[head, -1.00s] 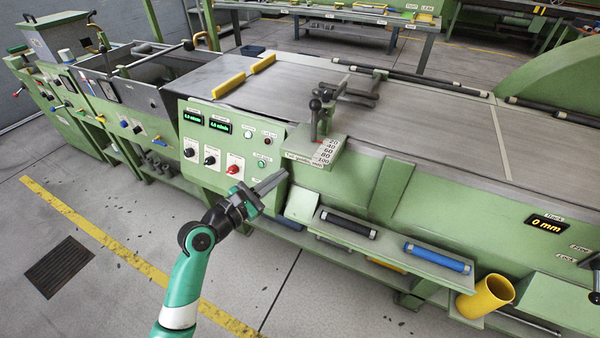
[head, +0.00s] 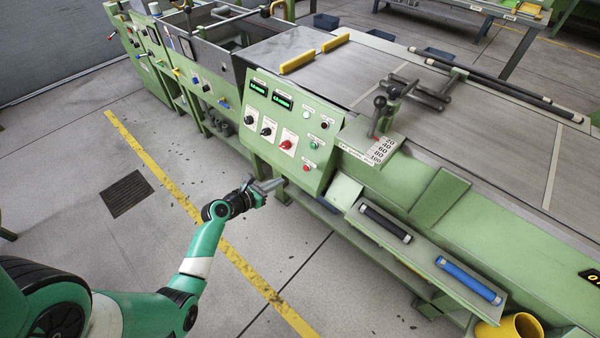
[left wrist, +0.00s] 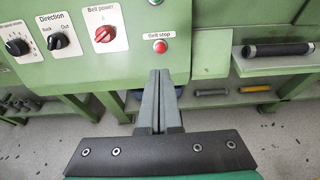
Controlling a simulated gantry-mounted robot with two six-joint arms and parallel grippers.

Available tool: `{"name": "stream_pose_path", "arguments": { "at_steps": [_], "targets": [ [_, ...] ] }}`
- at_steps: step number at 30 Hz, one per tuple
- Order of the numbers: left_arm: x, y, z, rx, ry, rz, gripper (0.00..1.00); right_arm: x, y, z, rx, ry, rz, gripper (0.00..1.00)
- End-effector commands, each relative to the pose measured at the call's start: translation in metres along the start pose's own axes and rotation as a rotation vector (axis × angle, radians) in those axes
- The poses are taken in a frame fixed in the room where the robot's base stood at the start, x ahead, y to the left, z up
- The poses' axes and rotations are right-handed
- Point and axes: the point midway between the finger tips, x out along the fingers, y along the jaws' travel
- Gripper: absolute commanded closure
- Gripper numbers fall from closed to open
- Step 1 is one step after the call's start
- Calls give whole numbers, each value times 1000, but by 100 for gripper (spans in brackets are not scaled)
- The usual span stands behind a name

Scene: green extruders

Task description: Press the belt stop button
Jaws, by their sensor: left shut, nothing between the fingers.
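The belt stop button is a small red round button (head: 306,168) low on the right of the green control panel (head: 262,147). In the left wrist view the red button (left wrist: 160,46) sits under its "Belt stop" label, just beyond the fingertips. My left gripper (head: 281,182) is shut and empty, below and left of the button in the head view. In the left wrist view its two closed fingers (left wrist: 160,73) point up towards the button. A gap shows between tips and button in the picture; its depth is hard to judge. My right gripper is in neither view.
A green button (head: 313,145) sits above the belt stop. The red belt power knob (head: 289,143) and two black knobs are to its left. A sloped shelf with black (head: 385,223) and blue (head: 468,279) rollers stands right. Open floor lies in front.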

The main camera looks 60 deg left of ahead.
Motion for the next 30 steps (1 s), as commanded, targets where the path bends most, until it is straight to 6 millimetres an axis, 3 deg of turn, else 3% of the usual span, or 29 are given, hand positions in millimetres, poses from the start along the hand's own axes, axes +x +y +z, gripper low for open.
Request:
{"name": "stream_pose_path", "arguments": {
  "at_steps": [9, 15, 21, 30],
  "targets": [
    [72, -1, -7, 4, -2, -2, 100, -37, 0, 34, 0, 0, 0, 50],
    [108, -1, -5, 3, -3, -1, 100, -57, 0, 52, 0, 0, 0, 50],
    [122, 0, -1, 1, -1, -1, 100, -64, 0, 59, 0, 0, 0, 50],
    [122, 0, 0, 1, -1, -1, 100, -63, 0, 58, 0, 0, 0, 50]
  ]
}}
